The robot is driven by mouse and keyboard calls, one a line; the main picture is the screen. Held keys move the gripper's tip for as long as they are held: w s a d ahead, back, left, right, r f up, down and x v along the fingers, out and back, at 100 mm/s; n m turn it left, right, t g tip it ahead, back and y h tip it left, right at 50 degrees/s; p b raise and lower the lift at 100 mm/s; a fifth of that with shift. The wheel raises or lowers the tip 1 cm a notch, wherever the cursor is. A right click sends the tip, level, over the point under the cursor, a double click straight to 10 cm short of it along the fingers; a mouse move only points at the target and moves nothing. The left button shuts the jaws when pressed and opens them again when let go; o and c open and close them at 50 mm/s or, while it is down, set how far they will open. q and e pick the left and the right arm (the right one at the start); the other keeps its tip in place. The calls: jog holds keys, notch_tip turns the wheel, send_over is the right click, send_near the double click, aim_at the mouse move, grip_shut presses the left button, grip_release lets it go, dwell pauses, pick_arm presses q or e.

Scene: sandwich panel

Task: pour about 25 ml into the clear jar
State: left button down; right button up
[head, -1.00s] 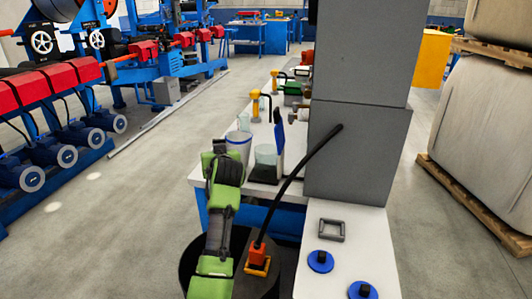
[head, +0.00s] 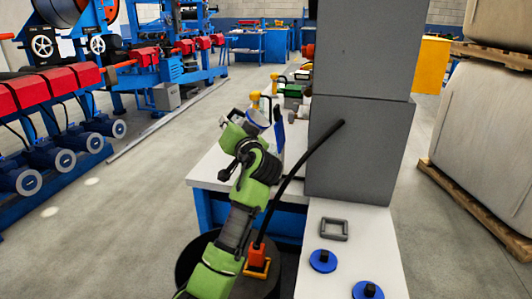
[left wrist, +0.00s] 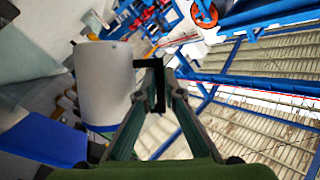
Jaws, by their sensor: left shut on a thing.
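A white cup with a bluish rim (head: 258,118) is held up over the white bench, looking tilted in the head view. My left gripper (head: 238,128) is beside it. In the left wrist view, the white cup (left wrist: 103,82) is large at the left of the fingers (left wrist: 152,95), which close on a dark handle-like part of it. The clear jar (left wrist: 25,58) shows as a greenish see-through shape at the left edge of the left wrist view. In the head view it is hidden behind my left arm. The cup's contents are not visible. My right gripper is not in view.
A blue upright panel (head: 279,132) stands on the white bench (head: 208,172) near the jar's spot. A tall grey cabinet (head: 358,150) blocks the right side. Yellow-topped dispensers (head: 255,99) stand farther back. The bench's near left corner is clear.

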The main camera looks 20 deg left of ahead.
pick_arm(q)
jog(key=shift+s+d+r+m+t+y+b, duration=0.1)
jog(key=shift+d+r+m+t+y+b, duration=0.2)
jog(key=shift+m+t+b, duration=0.65)
jog(key=shift+s+d+r+m+t+y+b, duration=0.15)
jog(key=shift+d+m+t, duration=0.3)
jog(key=shift+m, duration=1)
jog(key=shift+s+d+r+m+t+y+b, duration=0.1)
jog(key=shift+d+m+t+y+b, duration=0.2)
jog(key=shift+m+t+b, duration=0.65)
jog(key=shift+r+m+p, duration=0.1)
jog(key=shift+m+p, duration=0.25)
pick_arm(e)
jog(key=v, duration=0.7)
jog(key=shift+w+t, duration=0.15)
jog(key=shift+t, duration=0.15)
pick_arm(q)
jog(key=shift+s+d+r+m, duration=0.1)
jog(key=shift+r+m, duration=0.05)
jog(key=shift+m, duration=0.25)
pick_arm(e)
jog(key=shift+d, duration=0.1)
